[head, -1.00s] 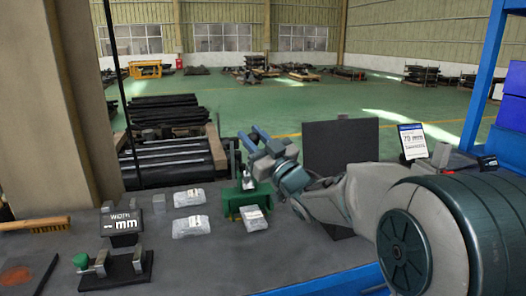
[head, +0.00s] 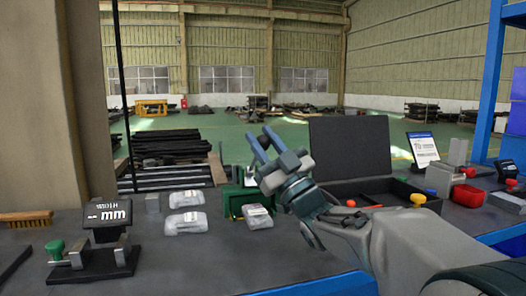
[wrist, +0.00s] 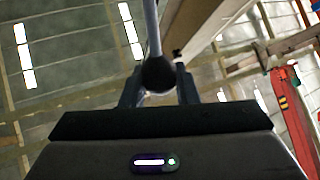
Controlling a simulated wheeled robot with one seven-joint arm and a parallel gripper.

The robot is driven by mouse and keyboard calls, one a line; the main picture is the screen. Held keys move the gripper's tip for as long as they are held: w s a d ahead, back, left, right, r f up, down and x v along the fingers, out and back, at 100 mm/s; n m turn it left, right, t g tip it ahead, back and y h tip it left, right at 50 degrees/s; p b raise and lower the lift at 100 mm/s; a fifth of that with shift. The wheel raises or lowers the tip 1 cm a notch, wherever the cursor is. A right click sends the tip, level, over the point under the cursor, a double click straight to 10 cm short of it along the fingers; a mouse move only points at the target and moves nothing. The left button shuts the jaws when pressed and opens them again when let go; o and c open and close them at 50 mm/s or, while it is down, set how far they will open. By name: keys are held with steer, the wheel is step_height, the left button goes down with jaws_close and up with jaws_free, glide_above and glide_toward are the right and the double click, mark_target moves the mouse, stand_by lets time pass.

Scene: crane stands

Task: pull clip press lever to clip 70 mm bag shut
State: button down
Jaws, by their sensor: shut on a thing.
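The green clip press (head: 236,201) stands at the middle of the bench. A grey bag (head: 257,217) lies at its front right; whether it sits in the press jaws is not clear. My gripper (head: 259,139) is above and to the right of the press, with its blue fingers pointing up and left. In the wrist view, my gripper (wrist: 159,92) is shut on the dark ball knob of the press lever (wrist: 159,75). A thin grey rod runs upward from the knob. In the head view the lever is hard to make out behind my gripper.
Two more bags (head: 186,223) (head: 187,199) lie left of the press. A width gauge reading mm (head: 108,212) stands at left, near a brush (head: 27,219). Right are an open black case (head: 350,150), a red container (head: 468,195) and a 70 mm sign (head: 423,149).

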steer(key=shift+s+f, duration=0.1)
steer(key=shift+f, duration=0.1)
stand_by(0.4)
steer(key=c, duration=1.2)
jaws_free()
steer(key=shift+o, duration=0.2)
steer(key=shift+s+d+f, duration=0.3)
steer(key=shift+f, duration=0.05)
steer(key=v, duration=0.4)
steer(key=shift+s+d, duration=0.3)
steer(key=shift+d, duration=0.05)
steer(key=s+d, duration=0.7)
steer(key=shift+s+d+p, duration=0.4)
steer(key=shift+p, duration=0.05)
steer(key=shift+w+r, duration=0.1)
